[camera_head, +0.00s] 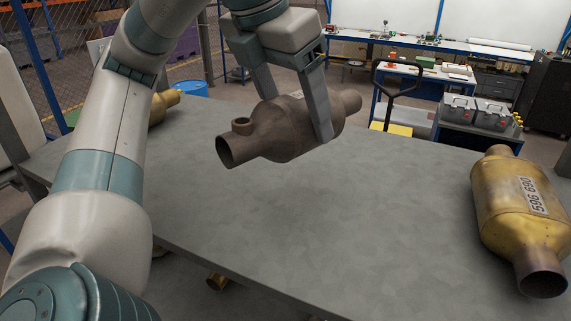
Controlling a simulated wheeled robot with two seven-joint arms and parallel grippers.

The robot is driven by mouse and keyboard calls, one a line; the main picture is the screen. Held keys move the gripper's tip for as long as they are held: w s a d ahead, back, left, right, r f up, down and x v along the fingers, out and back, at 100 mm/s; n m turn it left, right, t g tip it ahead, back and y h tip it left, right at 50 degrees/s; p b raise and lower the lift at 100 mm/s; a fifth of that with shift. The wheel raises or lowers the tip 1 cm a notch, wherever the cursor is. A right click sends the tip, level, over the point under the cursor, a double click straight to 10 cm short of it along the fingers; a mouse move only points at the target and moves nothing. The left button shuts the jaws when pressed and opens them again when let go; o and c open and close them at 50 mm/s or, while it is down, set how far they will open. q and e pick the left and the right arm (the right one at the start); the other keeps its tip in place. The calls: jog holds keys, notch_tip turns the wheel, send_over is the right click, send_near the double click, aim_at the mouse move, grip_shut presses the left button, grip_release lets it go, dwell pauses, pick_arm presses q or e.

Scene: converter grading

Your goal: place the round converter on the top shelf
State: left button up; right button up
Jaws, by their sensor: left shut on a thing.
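The round converter (283,130) is a brown, rusty metal body with a pipe at each end and a small stub on top. My left gripper (300,128) is shut on it around its middle and holds it above the grey table (300,215). The converter's open pipe end points to the lower left, and its far end to the upper right. Part of its body is hidden behind the near finger. My right gripper is not in view. I cannot make out the top shelf for certain.
A gold converter (515,215) marked 596 690 lies at the table's right end. Another gold one (163,106) shows at the far left, partly behind my arm. A pallet jack (398,90) and workbench (450,55) stand behind. The table's middle is clear.

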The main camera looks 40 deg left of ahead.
pick_arm(q)
jog(key=shift+w+a+f, duration=0.35)
jog(key=shift+w+a, duration=0.2)
jog(key=shift+w, duration=0.05)
jog(key=w+a+f, duration=0.5)
jog(key=a+f, duration=0.1)
jog(key=a, duration=0.2)
jog(key=shift+w+a+p, duration=0.3)
jog(key=shift+w, duration=0.05)
jog(key=shift+f, duration=0.2)
jog(key=shift+f, duration=1)
jog(key=shift+f+p, duration=0.45)
jog(key=shift+f, duration=0.45)
